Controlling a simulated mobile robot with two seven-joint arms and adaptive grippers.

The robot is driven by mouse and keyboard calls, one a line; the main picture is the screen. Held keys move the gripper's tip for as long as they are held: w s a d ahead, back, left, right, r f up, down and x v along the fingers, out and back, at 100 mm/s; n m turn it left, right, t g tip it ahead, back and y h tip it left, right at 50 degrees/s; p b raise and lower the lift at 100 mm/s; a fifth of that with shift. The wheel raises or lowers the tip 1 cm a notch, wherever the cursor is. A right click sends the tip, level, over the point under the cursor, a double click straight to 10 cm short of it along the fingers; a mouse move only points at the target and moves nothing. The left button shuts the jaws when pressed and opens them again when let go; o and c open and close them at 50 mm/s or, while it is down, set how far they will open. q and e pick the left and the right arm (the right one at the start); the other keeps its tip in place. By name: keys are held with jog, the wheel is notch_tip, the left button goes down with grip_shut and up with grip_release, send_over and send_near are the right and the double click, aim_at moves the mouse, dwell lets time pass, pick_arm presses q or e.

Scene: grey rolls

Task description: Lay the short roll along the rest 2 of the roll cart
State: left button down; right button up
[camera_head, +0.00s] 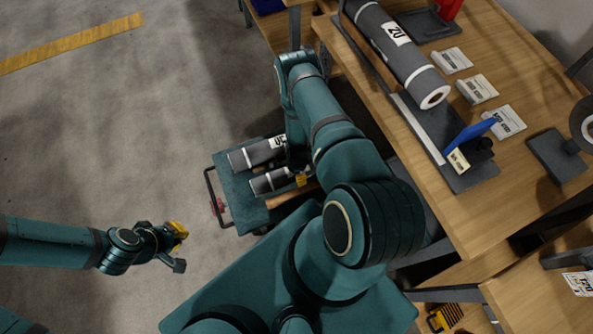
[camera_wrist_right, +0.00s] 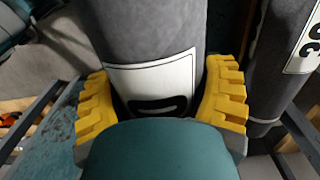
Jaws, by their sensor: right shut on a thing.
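The short grey roll (camera_head: 270,181) is at the roll cart (camera_head: 233,206), its right end hidden by my right arm. My right gripper (camera_head: 301,179) is at that end. In the right wrist view the gripper's yellow fingers (camera_wrist_right: 161,100) are shut on both sides of the roll (camera_wrist_right: 150,32), across its white label. I cannot tell whether the roll touches the rest below. Another grey labelled roll (camera_head: 257,153) lies roughly parallel beside it on the cart and shows in the right wrist view (camera_wrist_right: 283,62). My left gripper (camera_head: 180,249) is open and empty over the floor.
A wooden table (camera_head: 460,215) at the right bears a long grey roll (camera_head: 394,50) labelled ZU, several white cards (camera_head: 478,89) and a dark stand with a blue piece (camera_head: 473,131). The cart has a dark handle (camera_head: 211,201) at its left.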

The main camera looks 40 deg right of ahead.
jog(key=shift+f+b, duration=0.15)
jog(key=shift+b, duration=0.25)
jog(key=b, duration=0.4)
send_over(296, 185)
notch_tip(296, 185, down, 4)
jog(key=shift+d+f, duration=0.1)
jog(key=shift+f, duration=2.3)
jog(key=shift+s+f, duration=0.1)
jog(key=o, duration=1.2)
jog(key=shift+o, duration=0.2)
jog(key=shift+s, duration=0.1)
jog(key=r, duration=1.2)
jog(key=shift+w+r, duration=0.1)
jog(key=shift+w, duration=0.1)
